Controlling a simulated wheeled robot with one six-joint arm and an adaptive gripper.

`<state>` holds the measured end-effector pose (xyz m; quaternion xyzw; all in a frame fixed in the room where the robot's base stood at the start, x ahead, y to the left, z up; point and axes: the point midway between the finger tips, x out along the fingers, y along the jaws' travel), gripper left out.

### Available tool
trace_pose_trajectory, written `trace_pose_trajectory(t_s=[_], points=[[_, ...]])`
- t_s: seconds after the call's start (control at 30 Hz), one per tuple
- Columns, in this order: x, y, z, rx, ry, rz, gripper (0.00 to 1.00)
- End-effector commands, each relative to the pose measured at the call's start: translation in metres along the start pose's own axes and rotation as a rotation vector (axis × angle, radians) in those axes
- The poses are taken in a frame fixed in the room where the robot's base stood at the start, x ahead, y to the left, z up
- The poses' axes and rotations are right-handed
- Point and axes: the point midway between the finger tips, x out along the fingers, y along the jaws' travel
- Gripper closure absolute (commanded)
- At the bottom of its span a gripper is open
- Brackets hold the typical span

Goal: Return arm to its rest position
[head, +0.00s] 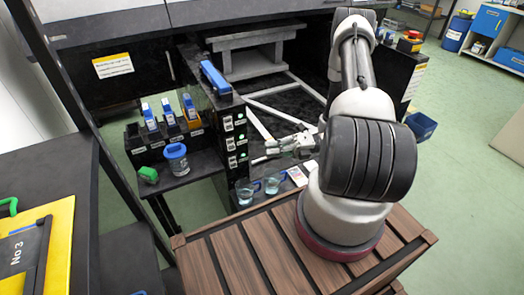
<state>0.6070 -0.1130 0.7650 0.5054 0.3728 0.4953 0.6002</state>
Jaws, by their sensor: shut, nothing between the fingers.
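My arm rises from its round base on the slatted wooden top, and my gripper (272,150) points left beside the dark rack. My gripper is shut with nothing visible held in it, and it is small in the head view. Several blue-and-white bottles stand in dark holders at left, including one bottle (149,116) at the left end and another (189,106) at the right.
A green object (148,175) lies near the jar. Green floor is open at right.

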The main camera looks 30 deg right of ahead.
Motion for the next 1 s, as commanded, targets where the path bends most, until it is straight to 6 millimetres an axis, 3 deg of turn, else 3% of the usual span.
trace_pose_trajectory(t_s=[0.53, 0.7, 0.77, 0.87, 0.9, 1.0], points=[[-0.002, 0.000, 0.000, -0.001, 0.001, 0.000, 1.00], [-0.002, -0.004, -0.002, -0.105, 0.010, -0.018, 1.00], [-0.004, -0.009, -0.011, -0.186, 0.046, -0.035, 1.00], [-0.007, -0.012, -0.047, -0.326, 0.157, -0.043, 1.00], [-0.011, -0.008, -0.062, -0.395, 0.215, -0.040, 1.00], [-0.025, 0.013, -0.081, -0.598, 0.376, -0.036, 1.00]])
